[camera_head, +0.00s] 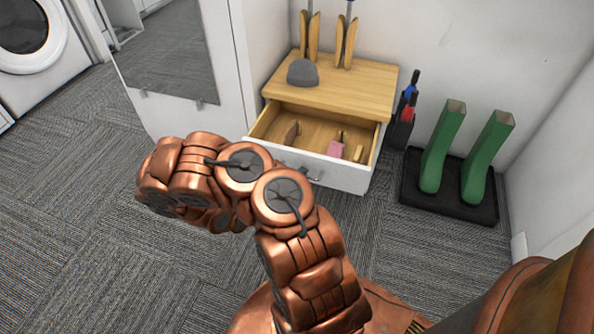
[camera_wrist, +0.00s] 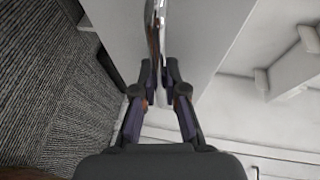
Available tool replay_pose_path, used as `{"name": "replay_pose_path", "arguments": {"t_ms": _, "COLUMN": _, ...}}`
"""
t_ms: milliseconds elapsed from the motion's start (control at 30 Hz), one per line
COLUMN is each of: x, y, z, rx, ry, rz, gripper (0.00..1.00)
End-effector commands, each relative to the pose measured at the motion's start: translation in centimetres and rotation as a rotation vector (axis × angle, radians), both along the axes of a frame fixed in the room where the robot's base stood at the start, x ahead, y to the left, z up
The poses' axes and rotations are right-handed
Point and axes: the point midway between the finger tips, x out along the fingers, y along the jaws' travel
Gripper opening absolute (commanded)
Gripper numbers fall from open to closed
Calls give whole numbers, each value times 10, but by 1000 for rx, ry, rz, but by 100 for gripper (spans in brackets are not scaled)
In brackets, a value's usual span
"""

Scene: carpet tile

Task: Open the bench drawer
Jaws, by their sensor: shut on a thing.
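The bench (camera_head: 352,85) has a wooden top and a white drawer (camera_head: 345,180) below it. The drawer stands pulled out, with its wooden inside and several small items showing. Its metal handle (camera_head: 312,177) is on the white front, partly hidden by my arm in the head view. In the wrist view my gripper (camera_wrist: 158,78) is shut on the handle (camera_wrist: 157,35), fingers on either side of it. The head view hides my gripper behind my copper arm.
A grey cap (camera_head: 302,72) and wooden shoe trees (camera_head: 345,42) are on the bench top. Green boots (camera_head: 440,147) stand on a black tray (camera_head: 448,200) at the right. An umbrella holder (camera_head: 400,125) is beside the bench. Carpet at the left is clear.

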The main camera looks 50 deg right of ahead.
Motion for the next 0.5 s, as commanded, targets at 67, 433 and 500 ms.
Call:
{"name": "replay_pose_path", "arguments": {"t_ms": 67, "x": 0, "y": 0, "z": 1, "rx": -1, "ry": 0, "rz": 1, "gripper": 0}}
{"name": "replay_pose_path", "arguments": {"t_ms": 433, "x": 0, "y": 0, "z": 0, "rx": -1, "ry": 0, "rz": 1, "gripper": 18}}
{"name": "replay_pose_path", "arguments": {"t_ms": 500, "x": 0, "y": 0, "z": 0, "rx": -1, "ry": 0, "rz": 1, "gripper": 25}}
